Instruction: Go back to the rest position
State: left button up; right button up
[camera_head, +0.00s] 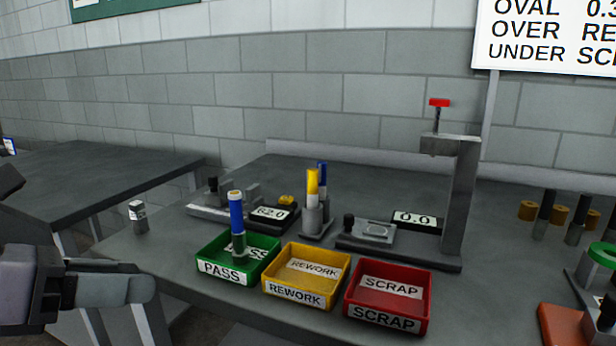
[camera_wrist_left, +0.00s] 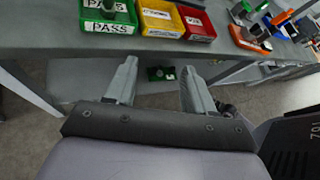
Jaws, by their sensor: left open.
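My left gripper (camera_head: 125,290) is at the lower left of the head view, in front of the bench's left side and left of the green PASS tray (camera_head: 206,277). It is apart from the tray and holds nothing. In the left wrist view the left gripper (camera_wrist_left: 158,72) has its two fingers spread, with nothing between them. My right gripper does not show clearly in either view.
A yellow REWORK tray (camera_head: 322,298) and a red SCRAP tray (camera_head: 424,323) stand right of the green one. A blue-topped tool (camera_head: 236,213) stands in the green tray. A press (camera_head: 461,195) stands behind. A small grey cylinder (camera_head: 138,217) stands on the left.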

pick_arm(q)
jog(key=d+f+n+h, duration=0.1)
jog(key=d+n+h, duration=0.55)
jog(key=h, duration=0.35)
jog(key=w+a+f+n+t+y, duration=0.2)
jog(key=a+f+n+t+y, duration=0.25)
jog(key=f+n+y, duration=0.6)
jog(key=w+a+f+n+t+y, duration=0.25)
jog(key=f+n+t+y, duration=0.25)
jog(key=f+n, duration=0.9)
jog(key=s+d+f+n+g+y+p, duration=0.2)
jog(key=s+d+f+n+g, duration=0.2)
jog(key=s+f+n+g, duration=0.7)
notch_tip(320, 180, up, 6)
jog(key=s+a+m+t+p, duration=0.1)
jog(key=m+t+p, duration=0.1)
jog(key=p, duration=0.9)
jog(key=shift+a+r+t, duration=0.15)
jog(key=shift+a+t, duration=0.2)
jog(key=shift+t, duration=0.2)
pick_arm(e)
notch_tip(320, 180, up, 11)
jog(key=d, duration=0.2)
